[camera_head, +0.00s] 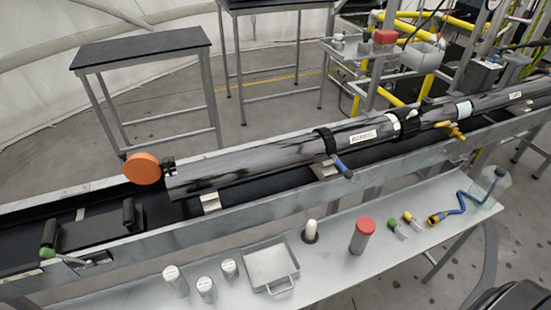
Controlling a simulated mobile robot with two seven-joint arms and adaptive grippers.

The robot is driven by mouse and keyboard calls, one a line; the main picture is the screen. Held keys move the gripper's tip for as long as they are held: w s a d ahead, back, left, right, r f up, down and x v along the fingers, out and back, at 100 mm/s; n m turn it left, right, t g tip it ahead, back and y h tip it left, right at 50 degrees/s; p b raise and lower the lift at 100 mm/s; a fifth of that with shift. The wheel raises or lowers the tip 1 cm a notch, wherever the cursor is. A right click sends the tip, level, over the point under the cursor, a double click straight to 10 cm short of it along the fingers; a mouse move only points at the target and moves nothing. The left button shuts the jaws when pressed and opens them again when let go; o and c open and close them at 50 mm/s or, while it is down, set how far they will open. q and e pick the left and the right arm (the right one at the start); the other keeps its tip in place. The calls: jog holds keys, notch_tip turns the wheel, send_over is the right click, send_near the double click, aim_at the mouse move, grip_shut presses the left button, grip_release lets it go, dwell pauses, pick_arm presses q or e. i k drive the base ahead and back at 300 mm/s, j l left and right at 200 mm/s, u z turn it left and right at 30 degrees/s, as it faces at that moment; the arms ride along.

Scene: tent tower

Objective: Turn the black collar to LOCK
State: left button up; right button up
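A long grey tube (250,160) lies along a metal trough, running from centre left to upper right. A black collar (325,141) wraps around it near the middle, with a blue-tipped handle (343,168) pointing down towards the bench side. Another dark band (411,124) sits further right along the tube, beside a yellow fitting (452,130). Pale labels are on the tube, but their words are too small to read. No LOCK mark is readable. An orange round cap (142,168) stands at the tube's left end. Neither of my grippers is in view.
The trough's front rail (240,218) runs between the tube and a metal bench (330,270). On the bench are a tray (268,252), a red-capped jar (362,236), several white-lidded containers and a blue hose (465,206). Black-topped tables (140,48) stand behind.

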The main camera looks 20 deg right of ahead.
aim_at(409, 118)
jog(key=k+l+z, duration=0.15)
jog(key=z, duration=1.4)
